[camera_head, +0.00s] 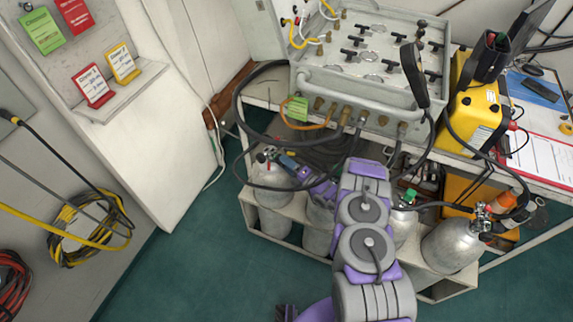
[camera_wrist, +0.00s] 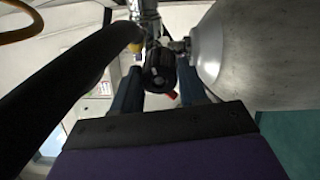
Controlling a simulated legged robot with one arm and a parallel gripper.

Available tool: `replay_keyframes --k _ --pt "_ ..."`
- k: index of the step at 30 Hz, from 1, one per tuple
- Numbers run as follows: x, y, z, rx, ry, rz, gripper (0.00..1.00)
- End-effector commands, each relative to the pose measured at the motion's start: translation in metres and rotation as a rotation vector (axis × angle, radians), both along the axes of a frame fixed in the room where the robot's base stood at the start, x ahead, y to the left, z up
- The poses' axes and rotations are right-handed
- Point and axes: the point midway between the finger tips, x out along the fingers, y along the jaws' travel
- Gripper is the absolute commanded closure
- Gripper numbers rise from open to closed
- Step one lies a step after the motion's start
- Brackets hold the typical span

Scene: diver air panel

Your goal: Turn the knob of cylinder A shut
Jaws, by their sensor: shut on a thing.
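My gripper (camera_head: 284,161) reaches to the valve at the top of the leftmost silver cylinder (camera_head: 272,188). I cannot read a letter on this cylinder. In the wrist view its silver body (camera_wrist: 262,55) fills the upper right. A dark round knob (camera_wrist: 158,72) sits between the two blue fingers of my gripper (camera_wrist: 159,84), which is shut on it. A metal valve stem (camera_wrist: 146,18) rises behind the knob. A small red part (camera_wrist: 171,95) shows just below it. In the head view my gripper partly hides the knob.
More silver cylinders stand in the same rack (camera_head: 288,209), including one at right (camera_head: 453,245); my arm hides part of the middle. Black hoses (camera_head: 240,100) loop around the valves. A thick one (camera_wrist: 70,85) crosses the wrist view's left. The air panel (camera_head: 370,60) stands above.

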Motion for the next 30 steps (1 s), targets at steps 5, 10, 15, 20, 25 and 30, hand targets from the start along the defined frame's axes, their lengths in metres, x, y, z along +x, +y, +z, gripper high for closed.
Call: replay_keyframes --k 5,10,15,20,25,30 --pt "-0.0005 -0.0027 -0.0047 0.075 0.104 -0.007 0.88" --pt "-0.0004 -0.0028 -0.0049 0.132 0.171 -0.008 0.88" --pt "-0.0004 -0.0028 -0.0050 0.167 0.212 -0.008 0.88" --pt "-0.0004 -0.0028 -0.0051 0.181 0.229 -0.008 0.88" --pt "-0.0005 -0.0028 -0.0053 0.184 0.234 -0.009 0.88" --pt "-0.0006 -0.0027 -0.0054 0.184 0.234 -0.008 0.88"
